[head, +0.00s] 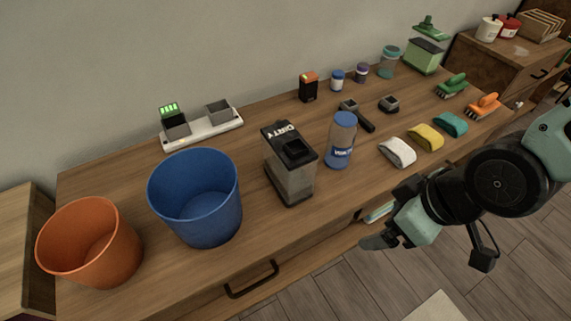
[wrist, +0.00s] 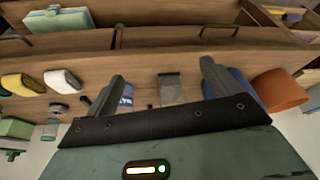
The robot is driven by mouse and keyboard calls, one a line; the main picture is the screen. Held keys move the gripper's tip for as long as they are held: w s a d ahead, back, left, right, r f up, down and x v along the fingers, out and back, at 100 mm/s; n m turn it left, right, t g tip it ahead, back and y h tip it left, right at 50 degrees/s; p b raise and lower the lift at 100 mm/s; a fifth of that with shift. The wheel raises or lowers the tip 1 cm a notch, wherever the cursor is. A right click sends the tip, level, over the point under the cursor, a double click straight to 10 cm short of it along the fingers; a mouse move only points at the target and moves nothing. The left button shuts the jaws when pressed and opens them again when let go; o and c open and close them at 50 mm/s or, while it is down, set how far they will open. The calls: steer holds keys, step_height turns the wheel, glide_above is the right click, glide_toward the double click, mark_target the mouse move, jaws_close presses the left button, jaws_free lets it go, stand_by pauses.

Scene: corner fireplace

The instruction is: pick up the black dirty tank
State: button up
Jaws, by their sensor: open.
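The dirty tank (head: 292,180) stands upright on the wooden counter. It has a black top marked "DIRTY" and a greyish see-through body. It stands between the blue bucket (head: 207,205) and a blue-capped bottle (head: 341,140). My gripper (head: 376,241) is open and empty, off the counter's front edge, to the right of and below the tank in the head view. In the wrist view the tank (wrist: 171,90) shows between the two spread fingers of my gripper (wrist: 163,72), beyond them and apart from them.
An orange bucket (head: 90,243) stands at the counter's left end. White, yellow and teal rolls (head: 426,137) lie right of the bottle. A white charging tray (head: 203,128) sits by the wall. A drawer handle (head: 251,279) juts from the counter's front. Bare counter lies behind the tank.

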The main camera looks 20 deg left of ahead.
mark_target(304, 171)
steer(key=s+a+f+n+t+y, duration=0.25)
steer(key=a+f+y, duration=0.35)
steer(key=a+y, duration=0.4)
steer(key=w+a+m+t, duration=0.1)
steer(key=w+a+t, duration=0.1)
steer(key=w, duration=0.1)
steer(key=w+a+r+m+t+b, duration=0.1)
steer(key=w+m+t, duration=0.1)
steer(key=w+t, duration=0.1)
steer(key=w+a+r+m+t, duration=0.1)
steer(key=w+a+m+t, duration=0.1)
steer(key=w, duration=0.1)
steer(key=shift+a+r+m+t+b, duration=0.2)
steer(key=shift+a+m+t+b, duration=0.05)
steer(key=shift+a+b, duration=0.1)
steer(key=shift+p+x, duration=0.85)
steer(key=shift+x, duration=2.4)
steer(key=c, duration=1.2)
